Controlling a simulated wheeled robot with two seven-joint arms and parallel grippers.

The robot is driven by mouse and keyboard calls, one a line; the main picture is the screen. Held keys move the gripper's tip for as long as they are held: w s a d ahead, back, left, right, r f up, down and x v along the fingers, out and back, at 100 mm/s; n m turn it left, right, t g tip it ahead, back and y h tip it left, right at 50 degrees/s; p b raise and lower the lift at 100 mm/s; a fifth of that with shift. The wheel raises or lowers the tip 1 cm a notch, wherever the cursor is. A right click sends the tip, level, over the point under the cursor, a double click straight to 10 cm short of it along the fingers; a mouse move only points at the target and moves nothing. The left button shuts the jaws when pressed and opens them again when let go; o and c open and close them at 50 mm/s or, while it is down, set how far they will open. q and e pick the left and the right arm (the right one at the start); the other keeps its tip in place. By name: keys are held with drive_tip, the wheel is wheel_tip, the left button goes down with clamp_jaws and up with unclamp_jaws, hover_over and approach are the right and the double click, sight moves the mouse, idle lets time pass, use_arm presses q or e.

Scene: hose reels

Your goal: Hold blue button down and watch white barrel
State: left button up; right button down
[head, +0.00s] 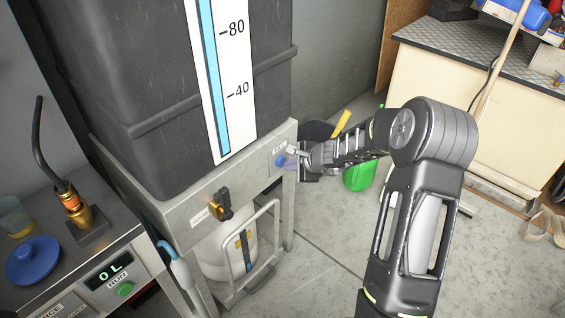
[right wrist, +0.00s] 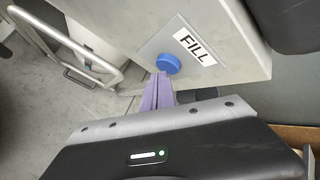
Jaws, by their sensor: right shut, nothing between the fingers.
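The blue button (head: 280,161) is on the front of the grey metal stand, by a small label. In the right wrist view the blue button (right wrist: 169,63) sits on a plate next to the word FILL. My right gripper (head: 291,162) is shut and empty, its purple fingertips (right wrist: 157,92) right at the button's edge. I cannot tell whether they touch or press it. The white barrel (head: 212,266) stands under the stand, partly hidden by the stand's front and a metal handle frame; a strip with blue and yellow shows on its front. My left gripper is not in view.
A dark tank (head: 130,90) with a blue level gauge (head: 213,80) rests on the stand (head: 185,200). A brass valve (head: 221,205) is on its front. A side bench (head: 75,265) has a display reading 0L and a green RUN button (head: 125,289). A green bucket (head: 358,178) stands behind my arm.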

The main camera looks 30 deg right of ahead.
drive_tip(key=shift+w+a, duration=0.25)
drive_tip(key=shift+w, duration=0.35)
idle(1.8)
drive_tip(key=shift+s+d, duration=0.1)
drive_tip(key=shift+s, duration=0.05)
idle(5.0)
drive_tip(key=shift+s+d+b, duration=0.25)
drive_tip(key=shift+s+b, duration=0.2)
drive_tip(key=shift+s, duration=0.4)
